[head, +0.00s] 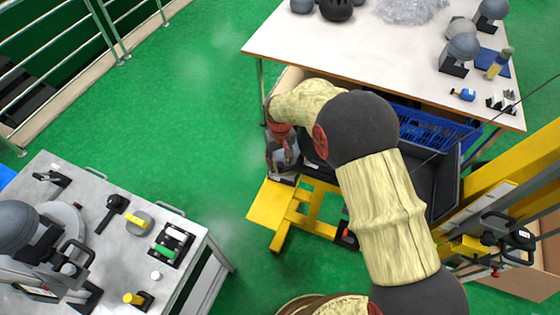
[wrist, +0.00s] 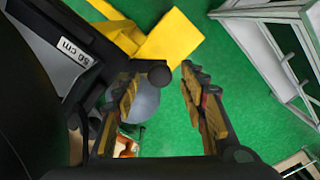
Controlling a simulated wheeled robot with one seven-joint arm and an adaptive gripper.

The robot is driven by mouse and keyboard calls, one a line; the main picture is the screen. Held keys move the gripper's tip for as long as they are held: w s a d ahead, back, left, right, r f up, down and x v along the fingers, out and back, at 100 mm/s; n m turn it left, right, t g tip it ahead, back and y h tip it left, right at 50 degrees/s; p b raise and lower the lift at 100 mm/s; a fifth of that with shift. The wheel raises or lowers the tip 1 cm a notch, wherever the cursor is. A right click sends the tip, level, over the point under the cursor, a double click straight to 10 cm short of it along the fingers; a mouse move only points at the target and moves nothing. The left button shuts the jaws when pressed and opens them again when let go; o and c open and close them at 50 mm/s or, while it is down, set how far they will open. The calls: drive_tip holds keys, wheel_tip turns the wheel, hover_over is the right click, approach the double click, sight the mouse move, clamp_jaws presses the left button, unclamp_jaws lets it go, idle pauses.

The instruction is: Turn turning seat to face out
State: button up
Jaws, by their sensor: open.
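My gripper (wrist: 163,84) is open, its two yellow-padded fingers apart on either side of a small black knob (wrist: 158,76) and a grey rounded piece (wrist: 142,103). I cannot tell whether it touches either. In the head view my gripper (head: 283,165) points down beside the yellow frame (head: 268,203), near the white-topped table. I cannot pick out the turning seat with certainty. The knob and grey piece may belong to it, but fingers and arm hide much. A black part with a "50 cm" label (wrist: 70,49) lies left of the fingers.
The white-topped table (head: 330,45) holds grey head forms. A blue crate (head: 430,128) is under it. The yellow column (head: 500,172) stands at right. A grey bench (head: 95,185) with tools is at lower left. Green floor (head: 190,120) between is clear.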

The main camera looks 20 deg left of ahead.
wheel_tip(320, 180, up, 12)
idle(0.6)
idle(0.5)
